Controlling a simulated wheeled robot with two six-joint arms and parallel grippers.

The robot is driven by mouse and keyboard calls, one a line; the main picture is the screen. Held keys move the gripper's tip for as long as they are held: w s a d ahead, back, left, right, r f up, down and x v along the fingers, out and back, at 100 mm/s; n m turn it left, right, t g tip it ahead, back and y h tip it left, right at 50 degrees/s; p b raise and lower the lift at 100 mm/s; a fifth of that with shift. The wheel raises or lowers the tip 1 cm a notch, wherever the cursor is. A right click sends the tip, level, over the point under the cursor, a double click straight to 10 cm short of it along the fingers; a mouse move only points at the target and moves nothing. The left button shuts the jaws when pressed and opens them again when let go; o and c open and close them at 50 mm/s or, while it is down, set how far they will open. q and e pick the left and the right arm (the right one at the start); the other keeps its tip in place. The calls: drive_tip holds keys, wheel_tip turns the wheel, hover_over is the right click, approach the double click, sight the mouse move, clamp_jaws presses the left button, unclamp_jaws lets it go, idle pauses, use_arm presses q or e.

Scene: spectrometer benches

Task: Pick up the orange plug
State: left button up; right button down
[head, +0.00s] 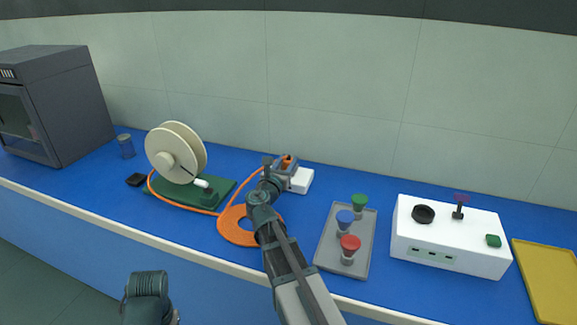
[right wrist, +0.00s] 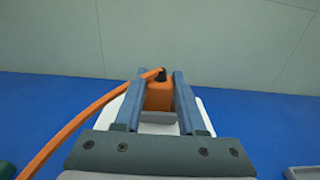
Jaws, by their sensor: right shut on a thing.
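The orange plug (head: 287,160) is at the back middle of the blue bench, largely hidden by my right gripper (head: 284,166) in the head view. In the right wrist view, the plug (right wrist: 158,97) is an orange block with a dark tip, between the two blue-grey fingers of my right gripper (right wrist: 161,88), which is shut on it. An orange cable (right wrist: 80,122) runs from it to the left. A white block (head: 302,180) lies under or just behind the plug; I cannot tell whether they touch.
A cream spool (head: 168,163) on a green base stands left, beside a flat orange ring (head: 232,231). A grey tray (head: 325,258) with green, blue and red-topped pieces, a white box (head: 448,258) and a yellow tray (head: 550,285) are right. A dark cabinet (head: 70,105) stands far left.

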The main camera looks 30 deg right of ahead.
sight(287, 161)
drive_tip(key=shift+r, duration=0.1)
drive_tip(key=shift+r+p, duration=0.5)
drive_tip(key=shift+p, duration=0.1)
wheel_tip(287, 161, up, 3)
drive_tip(key=p, duration=0.3)
drive_tip(key=s+a, duration=0.3)
drive_tip(key=a, duration=0.4)
drive_tip(key=s+a, duration=0.4)
drive_tip(key=a, duration=0.3)
drive_tip(key=shift+a+r+p, duration=0.2)
drive_tip(key=shift+r+p, duration=0.2)
